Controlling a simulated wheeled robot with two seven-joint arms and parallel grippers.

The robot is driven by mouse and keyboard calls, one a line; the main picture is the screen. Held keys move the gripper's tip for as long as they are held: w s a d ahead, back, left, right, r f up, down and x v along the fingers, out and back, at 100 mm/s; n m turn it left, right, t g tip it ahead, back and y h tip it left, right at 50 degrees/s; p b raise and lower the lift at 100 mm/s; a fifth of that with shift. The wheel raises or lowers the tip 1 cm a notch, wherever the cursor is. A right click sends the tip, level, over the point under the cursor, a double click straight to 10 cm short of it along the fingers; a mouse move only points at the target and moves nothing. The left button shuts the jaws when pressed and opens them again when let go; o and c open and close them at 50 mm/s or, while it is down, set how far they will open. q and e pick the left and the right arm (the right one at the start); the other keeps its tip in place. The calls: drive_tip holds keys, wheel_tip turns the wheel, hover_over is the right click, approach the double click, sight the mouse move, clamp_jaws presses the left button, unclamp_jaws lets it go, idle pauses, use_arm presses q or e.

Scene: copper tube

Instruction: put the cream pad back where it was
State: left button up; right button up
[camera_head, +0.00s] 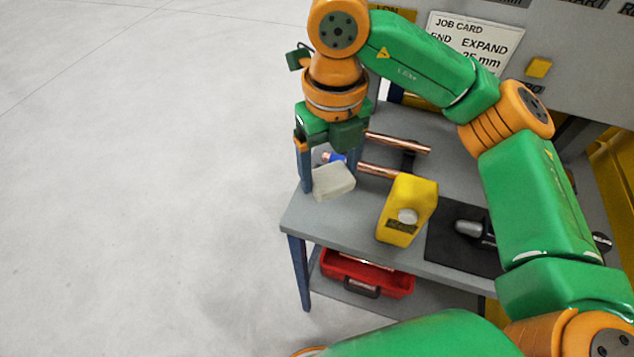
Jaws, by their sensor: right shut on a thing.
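The cream pad (334,182) is a pale, rounded block at the left end of the grey bench. My right gripper (328,182) points down over it, one finger on each side, and is shut on the pad. The pad is low, at or just above the bench top; I cannot tell whether it touches. My left gripper is not in view.
A red toolbox (368,276) sits on the lower shelf.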

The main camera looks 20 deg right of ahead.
sight(327, 169)
drive_tip(key=f, duration=0.3)
drive_tip(key=shift+w+a, duration=0.1)
drive_tip(key=shift+w, duration=0.3)
drive_tip(key=f, duration=0.1)
drive_tip(key=s+f, duration=0.1)
drive_tip(key=s+f+p, duration=0.1)
drive_tip(key=f, duration=0.1)
drive_tip(key=shift+f, duration=0.1)
drive_tip(key=shift+w+f, duration=0.2)
drive_tip(key=shift+f, duration=0.4)
drive_tip(key=shift+w+f, duration=0.15)
drive_tip(key=shift+f, duration=0.4)
drive_tip(key=shift+w+f, duration=0.1)
drive_tip(key=shift+w, duration=0.05)
drive_tip(key=o, duration=1.1)
drive_tip(key=shift+c, duration=0.2)
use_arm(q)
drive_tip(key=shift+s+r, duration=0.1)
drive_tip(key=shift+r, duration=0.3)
use_arm(e)
drive_tip(key=shift+o, duration=1.2)
